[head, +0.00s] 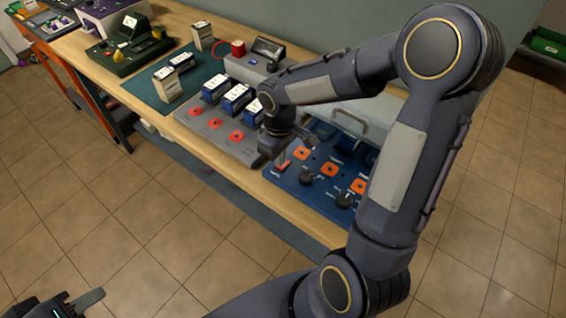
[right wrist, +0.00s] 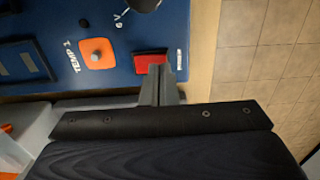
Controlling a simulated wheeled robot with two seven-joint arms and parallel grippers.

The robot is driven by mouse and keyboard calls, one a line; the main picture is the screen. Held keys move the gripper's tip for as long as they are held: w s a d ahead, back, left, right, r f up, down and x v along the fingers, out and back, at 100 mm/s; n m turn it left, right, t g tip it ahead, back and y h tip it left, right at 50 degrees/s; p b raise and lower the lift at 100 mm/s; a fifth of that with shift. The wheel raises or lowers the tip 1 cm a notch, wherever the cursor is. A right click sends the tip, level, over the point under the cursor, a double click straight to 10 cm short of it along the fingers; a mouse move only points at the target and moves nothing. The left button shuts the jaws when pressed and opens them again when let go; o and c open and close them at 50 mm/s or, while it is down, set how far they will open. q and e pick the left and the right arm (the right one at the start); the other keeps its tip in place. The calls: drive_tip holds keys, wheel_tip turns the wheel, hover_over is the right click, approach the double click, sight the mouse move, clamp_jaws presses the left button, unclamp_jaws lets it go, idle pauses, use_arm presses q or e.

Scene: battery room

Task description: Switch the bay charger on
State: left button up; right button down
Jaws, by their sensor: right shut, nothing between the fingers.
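A blue unit (head: 314,183) with orange buttons and black knobs sits on the bench's near right part; I take it to be the bay charger. Its red switch (head: 282,168) is at the near left corner of the panel, and the red switch also shows in the right wrist view (right wrist: 151,63). My right gripper (right wrist: 160,84) is shut and empty, with its fingertips over the near edge of the red switch. I cannot tell whether they touch it, or which way the switch is set. My left gripper (head: 88,301) is low at the bottom left, away from the bench, and only partly in view.
A grey unit (head: 216,137) with blue batteries and red buttons stands left of the blue unit. A pale lidded case (head: 345,117) is behind the blue unit. A green device (head: 125,45) stands further left. The floor in front is clear.

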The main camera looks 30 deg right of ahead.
drive_tip(key=shift+f+b, duration=0.5)
drive_tip(key=shift+f, duration=0.15)
drive_tip(key=shift+r, duration=0.15)
wheel_tip(320, 180, up, 7)
drive_tip(key=p, duration=0.5)
drive_tip(key=shift+p, duration=0.35)
idle(0.4)
drive_tip(key=s+a+r+m+t+y, duration=0.2)
drive_tip(key=s+r+m, duration=0.1)
drive_tip(key=s, duration=0.5)
drive_tip(key=s+a+r+m+t+y, duration=0.1)
drive_tip(key=s+a+r+m+t, duration=0.1)
drive_tip(key=s+r, duration=0.4)
drive_tip(key=s+m+t, duration=0.1)
drive_tip(key=s, duration=0.2)
drive_tip(key=shift+r+t+y, duration=0.2)
drive_tip(key=shift+t+y, duration=0.1)
drive_tip(key=shift+y, duration=0.1)
